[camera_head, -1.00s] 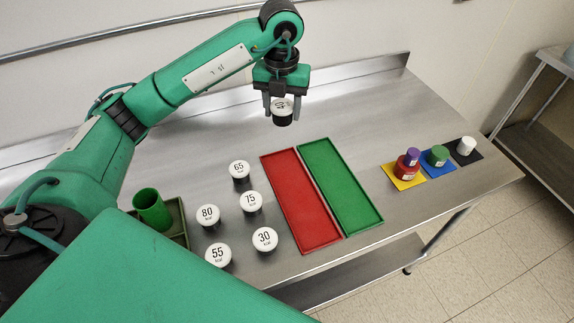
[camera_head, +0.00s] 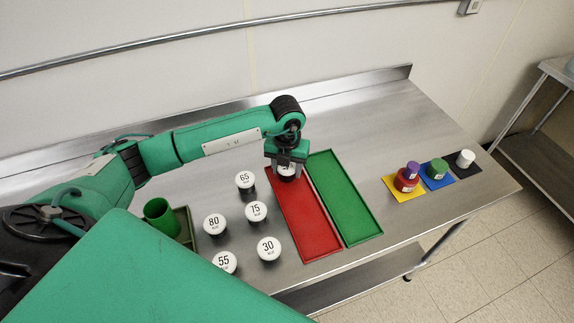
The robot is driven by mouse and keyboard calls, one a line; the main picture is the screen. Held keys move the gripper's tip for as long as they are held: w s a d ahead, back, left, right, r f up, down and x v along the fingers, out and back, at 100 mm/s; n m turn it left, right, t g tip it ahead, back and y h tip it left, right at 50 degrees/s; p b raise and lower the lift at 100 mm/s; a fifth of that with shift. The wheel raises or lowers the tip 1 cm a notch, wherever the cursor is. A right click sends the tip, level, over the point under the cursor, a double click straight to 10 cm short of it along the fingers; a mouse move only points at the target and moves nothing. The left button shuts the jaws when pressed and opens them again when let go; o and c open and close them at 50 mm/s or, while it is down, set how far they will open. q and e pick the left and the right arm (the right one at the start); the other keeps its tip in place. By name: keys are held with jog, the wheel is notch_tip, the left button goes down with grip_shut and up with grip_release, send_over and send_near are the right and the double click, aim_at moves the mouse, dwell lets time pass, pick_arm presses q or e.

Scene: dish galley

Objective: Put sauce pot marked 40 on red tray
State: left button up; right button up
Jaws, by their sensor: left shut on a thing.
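My left gripper (camera_head: 287,166) points down over the far end of the red tray (camera_head: 305,222). It is shut on a sauce pot (camera_head: 287,174) with a white lid and dark body. The gripper hides most of the pot and its number cannot be read now. I cannot tell whether the pot touches the tray floor. The rest of the red tray is empty. My right gripper is not in view.
Pots marked 65 (camera_head: 245,181), 75 (camera_head: 256,212), 80 (camera_head: 214,224), 30 (camera_head: 268,248) and 55 (camera_head: 225,262) stand left of the red tray. An empty green tray (camera_head: 343,200) lies right beside it. A green cup (camera_head: 162,217) stands at left; colored mats with small items (camera_head: 407,179) are at right.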

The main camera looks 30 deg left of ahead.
pick_arm(q)
jog(key=shift+f, duration=0.1)
jog(key=shift+f, duration=0.15)
jog(key=o, duration=1)
jog(key=shift+r, duration=0.55)
notch_tip(320, 180, up, 11)
jog(key=b, duration=0.3)
jog(key=shift+r+b, duration=0.2)
jog(key=shift+b, duration=0.15)
